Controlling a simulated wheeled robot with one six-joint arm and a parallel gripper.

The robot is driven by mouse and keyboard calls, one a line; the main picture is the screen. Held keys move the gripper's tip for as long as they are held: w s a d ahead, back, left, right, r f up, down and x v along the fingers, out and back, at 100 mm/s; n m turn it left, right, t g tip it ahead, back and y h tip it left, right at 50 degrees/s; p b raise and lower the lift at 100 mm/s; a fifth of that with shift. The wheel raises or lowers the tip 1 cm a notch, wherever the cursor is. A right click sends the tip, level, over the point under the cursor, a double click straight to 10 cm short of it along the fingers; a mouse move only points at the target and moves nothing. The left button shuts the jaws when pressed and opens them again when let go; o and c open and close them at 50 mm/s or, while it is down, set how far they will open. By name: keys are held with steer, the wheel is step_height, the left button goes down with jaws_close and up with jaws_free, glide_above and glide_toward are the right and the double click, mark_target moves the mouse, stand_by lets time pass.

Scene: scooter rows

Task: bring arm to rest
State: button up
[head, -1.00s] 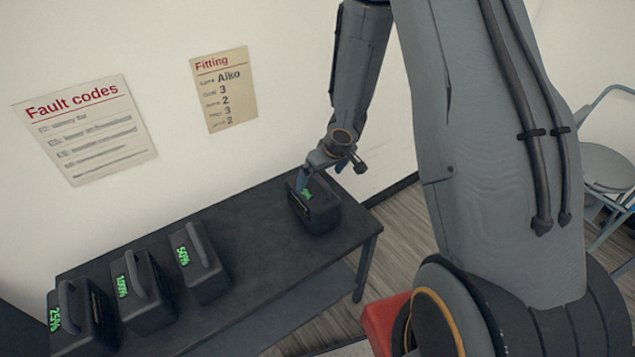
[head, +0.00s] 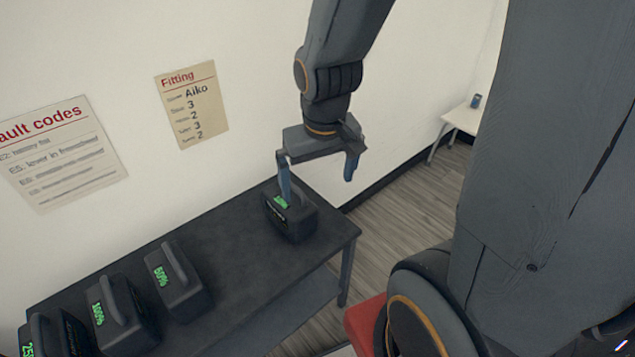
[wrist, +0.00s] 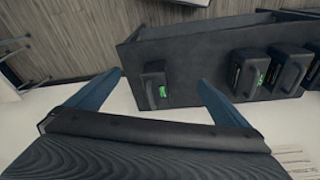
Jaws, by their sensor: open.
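My gripper (head: 318,174) is open and empty in the head view, raised by the right end of the dark table. One blue finger overlaps the lone battery (head: 291,217) in the picture; the other hangs to its right. In the wrist view my gripper (wrist: 150,88) has its two blue fingers spread wide, with the lone battery (wrist: 155,88) showing beyond and between them. That battery stands upright on the table with a green display, partly hidden by the finger in the head view. Nothing is held.
The dark table (head: 225,232) carries several more batteries at its left, including the 50% one (head: 180,282) and the 100% one (head: 122,312). Two posters hang on the wall behind. A white side table (head: 462,120) stands at the back right. Wooden floor (head: 400,205) is clear beyond the table.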

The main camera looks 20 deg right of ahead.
steer(key=shift+s+a+r, duration=0.15)
steer(key=shift+s+a, duration=0.1)
steer(key=shift+s, duration=0.2)
steer(key=shift+s+a+r, duration=0.15)
steer(key=shift+s+a, duration=0.05)
steer(key=shift+s, duration=0.2)
steer(key=shift+g, duration=0.4)
step_height(320, 180, down, 4)
steer(key=b, duration=0.3)
steer(key=shift+b, duration=0.3)
